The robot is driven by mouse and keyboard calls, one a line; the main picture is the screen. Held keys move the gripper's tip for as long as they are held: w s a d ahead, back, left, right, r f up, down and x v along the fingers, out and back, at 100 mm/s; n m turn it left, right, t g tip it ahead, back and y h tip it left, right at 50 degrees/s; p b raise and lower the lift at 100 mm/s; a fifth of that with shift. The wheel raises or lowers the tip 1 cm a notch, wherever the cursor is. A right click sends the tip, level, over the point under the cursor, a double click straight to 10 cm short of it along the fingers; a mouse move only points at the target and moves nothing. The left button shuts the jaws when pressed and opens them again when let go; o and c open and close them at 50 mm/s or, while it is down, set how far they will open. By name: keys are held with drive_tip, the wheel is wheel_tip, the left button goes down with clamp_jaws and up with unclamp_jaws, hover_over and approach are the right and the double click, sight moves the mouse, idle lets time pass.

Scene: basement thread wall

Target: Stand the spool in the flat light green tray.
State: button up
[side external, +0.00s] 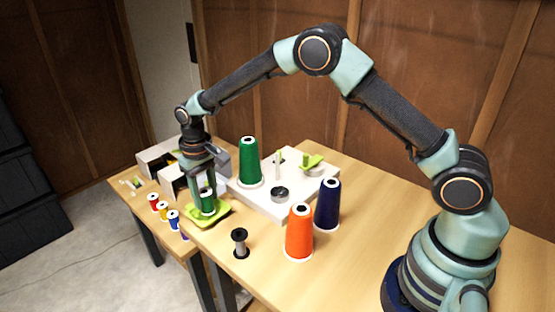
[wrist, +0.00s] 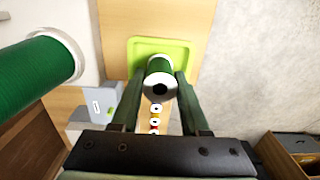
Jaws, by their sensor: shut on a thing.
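The spool (side external: 207,204) is wound with green thread and has pale ends. My gripper (side external: 206,197) points down and is shut on it, one finger on each side. In the wrist view the spool (wrist: 161,80) sits between my two fingers (wrist: 160,85), with its pale top and dark hole facing the camera. The flat light green tray (side external: 222,213) lies on the table under the spool, and its rim also shows in the wrist view (wrist: 185,44). The spool looks upright over the tray. I cannot tell whether its base touches the tray floor.
A large green cone (side external: 249,162) stands on a white board (side external: 300,200) close to my gripper. An orange cone (side external: 299,233), a navy cone (side external: 327,205) and an empty dark spool (side external: 240,243) stand to the right.

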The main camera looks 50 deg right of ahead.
drive_tip(key=shift+f, duration=0.7)
drive_tip(key=o, duration=1.2)
drive_tip(key=shift+c, duration=0.2)
drive_tip(key=shift+r, duration=0.1)
drive_tip(key=shift+r, duration=3.4)
